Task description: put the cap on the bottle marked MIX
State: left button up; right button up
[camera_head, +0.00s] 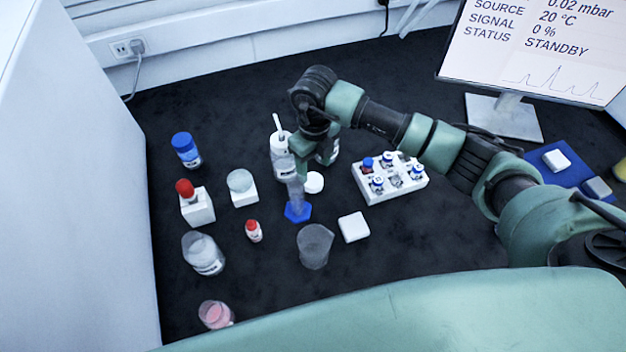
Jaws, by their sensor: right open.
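My right gripper (308,162) points down near the middle of the bench, open, its fingertips partly hidden. A round white cap (314,183) lies on the dark bench just below it in the picture. The labels are too small to read, so I cannot tell which bottle is marked MIX. My left gripper is not in view.
A cylinder with a blue foot (297,211) stands close by the gripper. A white vial rack (391,191) is to the right. A beaker (314,246), a blue-capped bottle (186,150) and a small red-capped vial (253,231) stand around. A monitor (540,50) is at the back right.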

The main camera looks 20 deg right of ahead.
aim_at(313, 180)
jog(key=shift+f, duration=0.2)
notch_tip(313, 180, down, 4)
jog(key=shift+a+r+p, duration=0.15)
jog(key=shift+p, duration=0.65)
jog(key=shift+f, duration=0.6)
jog(key=c, duration=1.1)
